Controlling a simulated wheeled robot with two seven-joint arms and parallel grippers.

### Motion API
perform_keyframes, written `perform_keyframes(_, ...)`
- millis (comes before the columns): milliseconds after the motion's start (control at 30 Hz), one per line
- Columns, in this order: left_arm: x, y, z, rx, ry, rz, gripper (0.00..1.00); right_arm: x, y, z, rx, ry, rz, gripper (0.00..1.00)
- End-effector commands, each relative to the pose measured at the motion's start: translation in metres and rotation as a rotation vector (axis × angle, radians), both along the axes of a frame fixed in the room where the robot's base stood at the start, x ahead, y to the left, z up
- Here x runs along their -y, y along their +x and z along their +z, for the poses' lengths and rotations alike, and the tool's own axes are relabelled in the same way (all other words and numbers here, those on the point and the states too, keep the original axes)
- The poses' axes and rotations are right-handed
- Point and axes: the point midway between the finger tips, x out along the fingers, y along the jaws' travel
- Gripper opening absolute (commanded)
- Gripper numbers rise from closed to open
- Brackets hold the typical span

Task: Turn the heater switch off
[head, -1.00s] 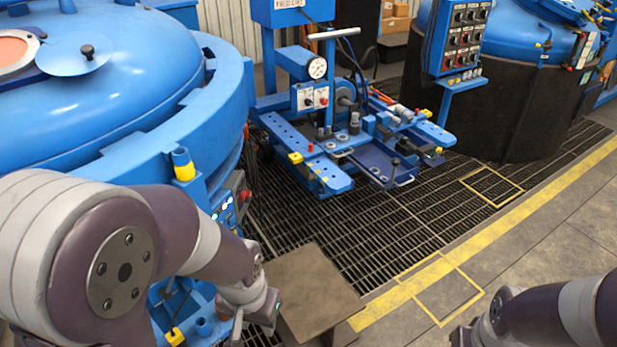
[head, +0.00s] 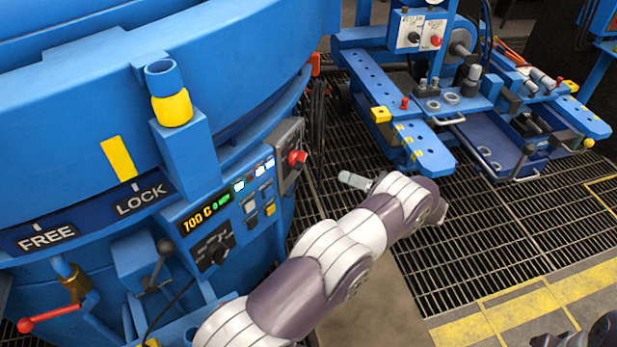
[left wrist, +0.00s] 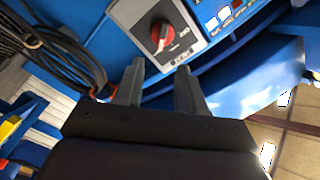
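The likely heater switch, a red rotary knob on a grey plate (head: 297,159), is on the right end of the blue furnace's control panel. In the left wrist view the red knob (left wrist: 160,33) shows close up on its plate, with lettering too small to read surely. My left gripper (head: 352,181) is to the right of the knob, apart from it. Its two fingers (left wrist: 159,78) are spread with nothing between them and point toward the knob's plate. My right gripper is not clearly shown; only dark parts of my right arm are at the bottom right edge.
The furnace panel has a lit display (head: 199,217) reading about 700 C and several small switches. A yellow-banded post (head: 172,108) stands out above it. Dark cables (left wrist: 75,55) hang beside the switch plate. A blue machine (head: 430,115) stands beyond the floor grating.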

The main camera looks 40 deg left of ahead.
Motion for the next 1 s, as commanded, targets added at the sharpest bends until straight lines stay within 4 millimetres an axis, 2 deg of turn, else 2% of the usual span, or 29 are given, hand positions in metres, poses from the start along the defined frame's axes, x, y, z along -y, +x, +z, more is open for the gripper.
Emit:
perform_keyframes(67, -0.010, -0.004, 0.001, -0.006, 0.002, 0.014, 0.39, 0.000, 0.000, 0.002, 0.001, 0.000, 0.000, 0.43)
perform_keyframes(400, -0.093, -0.015, 0.001, -0.003, 0.001, 0.011, 0.39, 0.000, 0.000, 0.000, 0.001, 0.000, 0.000, 0.43)
perform_keyframes(500, -0.109, -0.018, 0.001, -0.002, 0.002, 0.010, 0.39, 0.000, 0.000, -0.001, 0.001, 0.000, 0.000, 0.43)
perform_keyframes(667, -0.121, -0.019, 0.001, -0.002, 0.000, 0.007, 0.39, 0.000, 0.000, -0.001, 0.001, 0.000, 0.000, 0.43)
perform_keyframes(900, -0.122, -0.019, 0.001, -0.001, 0.001, 0.006, 0.39, 0.000, 0.000, -0.001, 0.000, 0.000, 0.000, 0.43)
perform_keyframes(967, -0.122, -0.019, 0.001, -0.001, 0.001, 0.006, 0.20, 0.000, 0.000, -0.001, 0.000, 0.000, 0.000, 0.43)
perform_keyframes(1000, -0.122, -0.019, 0.001, -0.001, 0.001, 0.006, 0.07, 0.000, 0.000, -0.001, 0.000, 0.000, 0.000, 0.43)
